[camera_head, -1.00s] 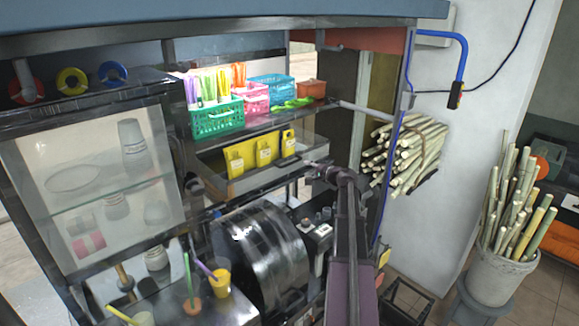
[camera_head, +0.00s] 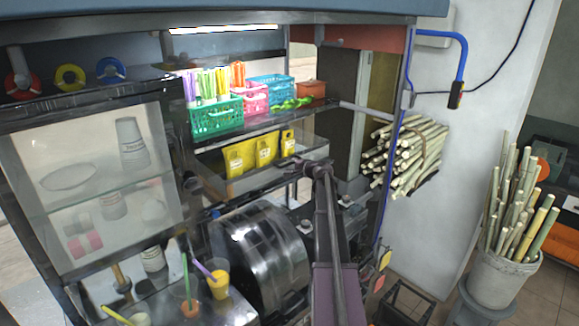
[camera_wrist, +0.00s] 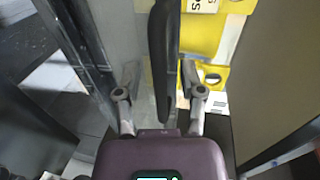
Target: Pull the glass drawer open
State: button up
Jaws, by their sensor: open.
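The glass drawer (camera_head: 226,187) sits under the upper shelf, with several yellow packets (camera_head: 264,152) standing inside behind its clear front. I cannot tell how far out it stands. My gripper (camera_head: 294,165) is at the right part of the drawer's front, pointing at it. In the wrist view my gripper (camera_wrist: 159,72) is open, its two fingers on either side of a dark upright bar that seems to be the drawer's front edge (camera_wrist: 164,50). I cannot tell whether they touch it. Yellow packets (camera_wrist: 203,45) show just right of the bar.
Above is a shelf with a green basket (camera_head: 215,117) and other coloured baskets. A glass cabinet (camera_head: 95,180) with cups stands at left. Below are a dark metal drum (camera_head: 262,255) and drinks (camera_head: 219,283). Cane bundles (camera_head: 410,152) hang at right.

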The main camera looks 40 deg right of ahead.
grip_shut()
jog(key=shift+s+a, duration=0.1)
jog(key=shift+a, duration=0.05)
